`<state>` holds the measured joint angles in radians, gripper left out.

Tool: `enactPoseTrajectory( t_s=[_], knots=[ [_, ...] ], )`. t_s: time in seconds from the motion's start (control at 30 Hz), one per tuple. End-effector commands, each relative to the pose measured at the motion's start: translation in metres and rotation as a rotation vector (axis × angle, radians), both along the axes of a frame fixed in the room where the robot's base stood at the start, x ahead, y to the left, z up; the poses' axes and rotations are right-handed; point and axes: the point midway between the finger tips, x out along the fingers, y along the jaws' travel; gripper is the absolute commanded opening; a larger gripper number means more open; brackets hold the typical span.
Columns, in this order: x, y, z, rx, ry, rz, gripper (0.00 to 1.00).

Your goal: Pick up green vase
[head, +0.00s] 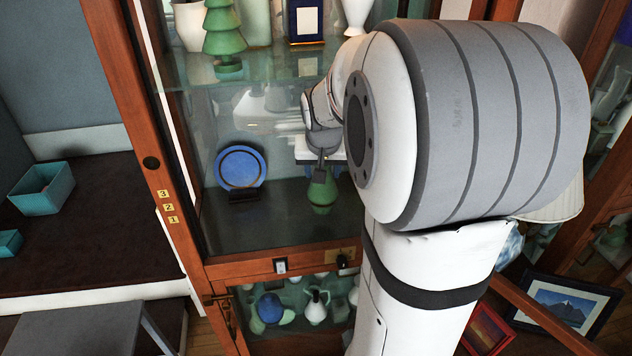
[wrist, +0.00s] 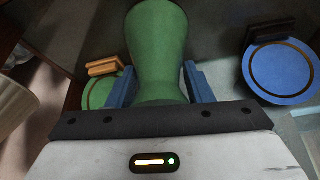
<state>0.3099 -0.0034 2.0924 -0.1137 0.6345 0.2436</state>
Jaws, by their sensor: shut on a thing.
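The green vase (head: 322,191) is on the middle level of the wooden cabinet, seen in the head view below my wrist. In the wrist view the vase (wrist: 157,50) is large and stands between the two blue fingers. My gripper (wrist: 157,85) is shut on the vase's body. In the head view my gripper (head: 322,166) is small and partly hidden by my arm. I cannot tell whether the vase's base touches the shelf.
A blue plate on a dark stand (head: 241,168) is left of the vase. A green plate (wrist: 103,92) shows in the wrist view. The glass shelf above holds a green tree figure (head: 224,35). Framed pictures (head: 567,309) lie at lower right.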

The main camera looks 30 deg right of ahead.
Motion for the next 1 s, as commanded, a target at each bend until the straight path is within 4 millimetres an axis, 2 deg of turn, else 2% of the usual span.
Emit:
enactPoseTrajectory(
  t_s=[0.4,0.6,0.8,1.0],
  knots=[
    [-0.092,0.048,-0.004,0.0,0.0,0.002,0.18],
    [-0.128,0.066,-0.004,0.0,0.001,0.002,0.18],
    [-0.15,0.077,-0.004,0.001,0.003,0.001,0.18],
    [-0.158,0.081,-0.003,0.001,0.004,0.0,0.18]
  ],
)
